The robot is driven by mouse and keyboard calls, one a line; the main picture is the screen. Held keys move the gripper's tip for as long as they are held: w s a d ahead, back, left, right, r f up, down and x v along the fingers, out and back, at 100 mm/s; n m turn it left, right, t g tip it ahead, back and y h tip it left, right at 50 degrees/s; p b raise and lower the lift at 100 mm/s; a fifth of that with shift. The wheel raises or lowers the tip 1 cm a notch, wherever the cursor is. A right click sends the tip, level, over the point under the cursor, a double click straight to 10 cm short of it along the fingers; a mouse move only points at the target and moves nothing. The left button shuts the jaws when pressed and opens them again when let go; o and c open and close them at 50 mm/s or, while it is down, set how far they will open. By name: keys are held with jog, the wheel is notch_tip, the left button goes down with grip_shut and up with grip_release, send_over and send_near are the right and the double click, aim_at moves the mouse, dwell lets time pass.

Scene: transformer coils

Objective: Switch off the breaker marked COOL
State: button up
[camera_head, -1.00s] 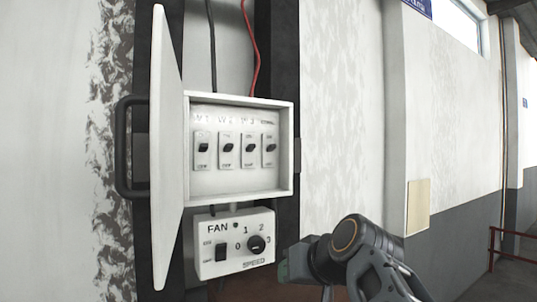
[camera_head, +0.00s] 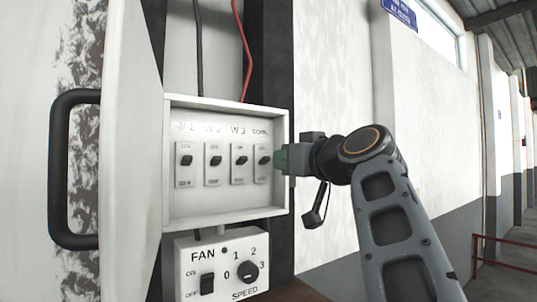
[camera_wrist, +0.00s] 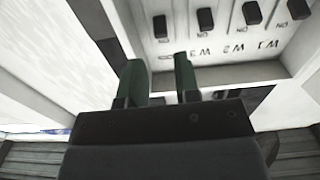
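The breaker marked COOL (camera_head: 263,161) is the rightmost in the open white panel box, with a black lever on a pale plate. Its lever's position, on or off, is hard to read. It shows in the wrist view, where the picture is upside down, as the leftmost black lever (camera_wrist: 160,26). My gripper (camera_head: 281,159) is at the box's right wall, level with the COOL lever. In the wrist view my gripper (camera_wrist: 160,75) has two green fingers apart with nothing between them; the COOL lever appears beyond the gap. Contact with the lever is not visible.
Breakers W1 (camera_head: 187,161), W2 (camera_head: 215,161) and W3 (camera_head: 241,160) stand to the left. The box's right wall (camera_head: 281,190) is close beside my gripper. The box door (camera_head: 130,200) stands open at left. A FAN speed box (camera_head: 222,280) hangs below.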

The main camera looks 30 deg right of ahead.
aim_at(268, 160)
jog(key=w, duration=0.2)
jog(key=w+p, duration=0.1)
jog(key=w, duration=0.2)
jog(key=w+a+p, duration=0.1)
jog(key=w, duration=0.1)
jog(key=shift+w, duration=0.2)
